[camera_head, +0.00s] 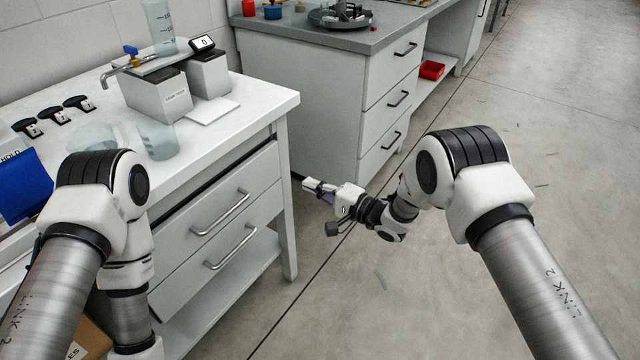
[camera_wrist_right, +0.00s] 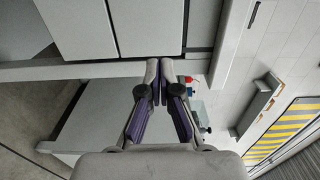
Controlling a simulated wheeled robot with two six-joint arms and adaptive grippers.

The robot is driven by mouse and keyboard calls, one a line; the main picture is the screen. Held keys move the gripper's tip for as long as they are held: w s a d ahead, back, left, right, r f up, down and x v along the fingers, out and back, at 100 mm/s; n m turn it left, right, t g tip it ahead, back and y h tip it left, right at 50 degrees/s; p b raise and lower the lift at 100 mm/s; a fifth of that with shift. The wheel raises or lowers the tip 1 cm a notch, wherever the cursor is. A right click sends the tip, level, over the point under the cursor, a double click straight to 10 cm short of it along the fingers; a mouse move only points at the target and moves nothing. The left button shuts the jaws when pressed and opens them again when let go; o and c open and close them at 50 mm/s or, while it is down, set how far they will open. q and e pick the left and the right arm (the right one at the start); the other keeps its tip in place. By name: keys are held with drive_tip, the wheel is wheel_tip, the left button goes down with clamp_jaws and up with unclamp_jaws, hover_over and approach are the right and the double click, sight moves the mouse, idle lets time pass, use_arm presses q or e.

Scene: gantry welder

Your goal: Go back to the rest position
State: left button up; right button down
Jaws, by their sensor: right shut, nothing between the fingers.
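My right gripper (camera_head: 312,186) is shut and empty. In the head view it hangs in the open space to the right of the near bench, in front of the grey drawer cabinet, and points left. In the right wrist view its fingertips (camera_wrist_right: 160,66) meet, with purple pads on the inner sides and nothing held. My left arm comes in from the left of the head view and bends down beside the near bench. Its gripper is out of the picture.
The near white bench (camera_head: 262,100) bears a balance (camera_head: 208,68), glass beakers (camera_head: 158,138) and black clips (camera_head: 78,103). A grey-topped drawer cabinet (camera_head: 345,90) stands behind. A red tray (camera_head: 431,70) sits on a low shelf. The floor (camera_head: 560,120) at the right is clear.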

drive_tip(key=s+d+f+m+g+h, duration=0.2)
drive_tip(key=s+d+f+m+h, duration=0.2)
drive_tip(key=s+d+f+h, duration=0.95)
drive_tip(key=s+d+f+n+g+y, duration=0.15)
drive_tip(key=s+d+f, duration=0.25)
drive_tip(key=s, duration=0.5)
drive_tip(key=s+d+f+n+g, duration=0.1)
drive_tip(key=s+d+f+g, duration=0.2)
drive_tip(key=s, duration=0.5)
drive_tip(key=s+d+n+g+h, duration=0.35)
drive_tip(key=s+n, duration=0.35)
drive_tip(key=s, duration=0.7)
wheel_tip(320, 180, up, 16)
drive_tip(key=n+p, duration=0.1)
drive_tip(key=p, duration=1.5)
drive_tip(key=shift+d+g+y+p, duration=0.15)
drive_tip(key=shift+g+y+p, duration=0.15)
drive_tip(key=shift+y+p, duration=0.15)
